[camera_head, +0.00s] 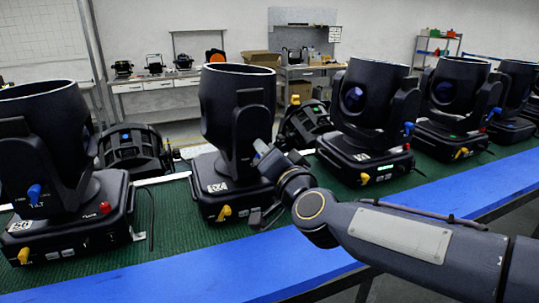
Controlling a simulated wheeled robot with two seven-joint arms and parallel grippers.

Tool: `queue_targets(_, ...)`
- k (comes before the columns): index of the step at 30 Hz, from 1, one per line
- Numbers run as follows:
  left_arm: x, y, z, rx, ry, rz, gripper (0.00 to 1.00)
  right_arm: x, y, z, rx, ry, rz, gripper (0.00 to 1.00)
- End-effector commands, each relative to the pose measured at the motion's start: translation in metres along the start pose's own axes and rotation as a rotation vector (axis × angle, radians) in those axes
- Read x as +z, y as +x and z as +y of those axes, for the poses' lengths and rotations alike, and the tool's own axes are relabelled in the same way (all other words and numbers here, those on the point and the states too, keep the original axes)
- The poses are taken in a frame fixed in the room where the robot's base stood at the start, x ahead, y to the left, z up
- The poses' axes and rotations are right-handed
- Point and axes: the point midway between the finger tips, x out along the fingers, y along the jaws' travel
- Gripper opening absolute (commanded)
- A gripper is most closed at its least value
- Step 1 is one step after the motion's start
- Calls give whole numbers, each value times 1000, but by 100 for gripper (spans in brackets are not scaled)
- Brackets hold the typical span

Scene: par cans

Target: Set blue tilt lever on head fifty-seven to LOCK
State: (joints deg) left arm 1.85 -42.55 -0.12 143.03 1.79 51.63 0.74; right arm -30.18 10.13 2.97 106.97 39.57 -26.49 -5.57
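A black moving head (236,115) stands upright in the middle of the row, with its base on the green surface. The white label on its base (217,187) is too blurred to read surely. A yellow lever (224,212) shows at the base's front. I cannot make out a blue lever on this head; my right gripper covers part of its right side. My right gripper (264,152) is at the right side of the yoke, just above the base. Its fingers are too small and overlapped to tell open from shut. My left gripper is not in view.
The blue front strip (190,277) is clear at left. Dark lamps lie behind.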

Motion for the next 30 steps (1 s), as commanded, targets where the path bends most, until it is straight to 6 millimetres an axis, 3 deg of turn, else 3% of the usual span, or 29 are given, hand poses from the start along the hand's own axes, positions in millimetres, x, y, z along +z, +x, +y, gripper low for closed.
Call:
queue_targets(15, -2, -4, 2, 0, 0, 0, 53, -1, -72, -1, -2, 0, 1, 37)
queue_targets(30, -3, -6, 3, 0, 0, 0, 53, -4, -83, 4, -4, -14, -24, 37)
